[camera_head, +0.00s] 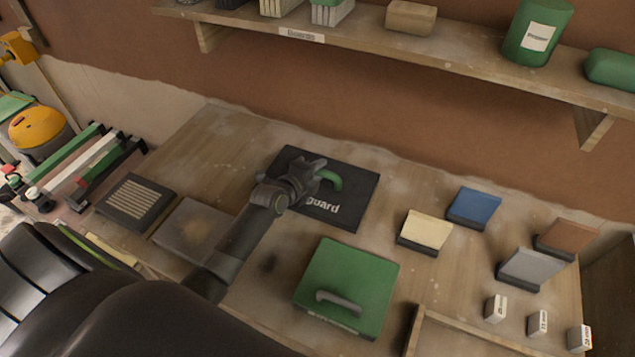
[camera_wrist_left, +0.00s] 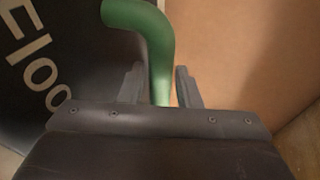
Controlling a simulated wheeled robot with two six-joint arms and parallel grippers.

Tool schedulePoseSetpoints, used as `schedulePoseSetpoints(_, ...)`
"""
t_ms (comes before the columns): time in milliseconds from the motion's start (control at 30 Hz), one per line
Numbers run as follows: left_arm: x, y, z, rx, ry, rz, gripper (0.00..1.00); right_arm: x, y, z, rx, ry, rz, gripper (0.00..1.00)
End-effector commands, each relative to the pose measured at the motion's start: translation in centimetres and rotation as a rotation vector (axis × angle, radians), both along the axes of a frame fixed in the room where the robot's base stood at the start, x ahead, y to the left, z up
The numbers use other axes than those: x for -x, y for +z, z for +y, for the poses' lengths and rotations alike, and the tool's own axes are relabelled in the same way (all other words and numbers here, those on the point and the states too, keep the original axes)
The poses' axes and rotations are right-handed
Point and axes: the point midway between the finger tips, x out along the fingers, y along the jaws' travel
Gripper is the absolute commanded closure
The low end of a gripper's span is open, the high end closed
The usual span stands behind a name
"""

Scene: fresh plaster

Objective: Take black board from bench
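The black board (camera_head: 354,192) lies on the bench (camera_head: 224,133) near the back wall, with white lettering ending in "guard" and a green handle (camera_head: 331,181). In the left wrist view the board (camera_wrist_left: 75,45) fills the upper left, and the green handle (camera_wrist_left: 152,45) runs down between my fingers. My left gripper (camera_head: 318,172) reaches over the board at the handle. In the wrist view its two fingers (camera_wrist_left: 158,88) stand apart on either side of the handle, with a visible gap at the left finger. My left arm hides part of the board. My right gripper is not in view.
A green board with a grey handle (camera_head: 365,272) lies in front. A dark grated block (camera_head: 137,200) and a grey-brown plate (camera_head: 190,232) are at left. Sanding blocks, including a blue one (camera_head: 473,206), stand at right. A shelf (camera_head: 450,62) overhangs the back.

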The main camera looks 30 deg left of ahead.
Motion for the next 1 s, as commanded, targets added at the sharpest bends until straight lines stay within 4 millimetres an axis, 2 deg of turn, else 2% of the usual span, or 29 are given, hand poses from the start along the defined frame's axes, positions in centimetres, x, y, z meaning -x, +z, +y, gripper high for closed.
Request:
schedulePoseSetpoints(267, -0.11, -0.04, -0.02, 0.000, 0.000, 0.000, 0.71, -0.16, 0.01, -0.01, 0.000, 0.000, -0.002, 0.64)
schedulePoseSetpoints(500, -0.09, -0.05, 0.00, -0.001, 0.000, 0.000, 1.00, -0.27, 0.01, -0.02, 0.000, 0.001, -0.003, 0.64)
schedulePoseSetpoints(1000, -0.14, 0.19, 0.02, -0.005, -0.001, -0.003, 1.00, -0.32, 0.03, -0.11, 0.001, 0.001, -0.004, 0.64)
